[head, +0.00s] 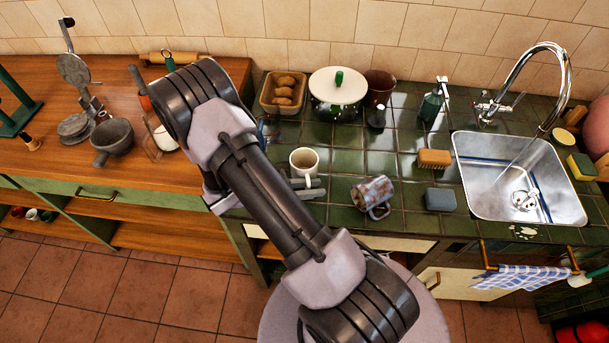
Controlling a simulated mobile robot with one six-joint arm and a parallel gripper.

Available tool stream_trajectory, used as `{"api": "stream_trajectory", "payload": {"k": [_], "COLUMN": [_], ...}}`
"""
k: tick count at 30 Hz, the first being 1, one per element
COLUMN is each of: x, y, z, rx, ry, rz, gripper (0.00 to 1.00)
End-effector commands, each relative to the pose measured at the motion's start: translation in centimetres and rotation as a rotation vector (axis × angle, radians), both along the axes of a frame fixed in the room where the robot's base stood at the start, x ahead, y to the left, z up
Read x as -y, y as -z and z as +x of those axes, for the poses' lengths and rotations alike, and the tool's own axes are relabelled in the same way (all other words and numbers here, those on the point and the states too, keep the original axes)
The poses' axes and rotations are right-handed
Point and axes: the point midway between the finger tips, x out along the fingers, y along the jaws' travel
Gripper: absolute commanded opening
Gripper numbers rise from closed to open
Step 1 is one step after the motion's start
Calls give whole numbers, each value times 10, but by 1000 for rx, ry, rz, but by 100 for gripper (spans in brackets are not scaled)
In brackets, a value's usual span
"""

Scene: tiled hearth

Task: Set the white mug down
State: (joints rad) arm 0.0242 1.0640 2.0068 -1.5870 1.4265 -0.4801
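My arm hides most of the gripper, so I cannot tell if the fingers are closed on the mug. The mug's base is also hidden, and I cannot tell if it touches the tiles.
A patterned mug (372,195) lies on its side to the right. A sponge (440,199), a brush (434,158) and the sink (520,180) are farther right. A lidded pot (338,92) and a bread basket (283,93) stand behind. Some tiles right of the white mug are bare.

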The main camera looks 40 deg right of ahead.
Motion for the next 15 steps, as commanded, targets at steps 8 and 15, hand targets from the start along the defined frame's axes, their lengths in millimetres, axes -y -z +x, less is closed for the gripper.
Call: {"api": "stream_trajectory", "payload": {"k": [8, 15], "x": [12, 12], "y": [5, 5], "z": [-5, -5], "rx": [1, 1], "ry": [-1, 0], "rz": [1, 1], "gripper": [21, 0]}}
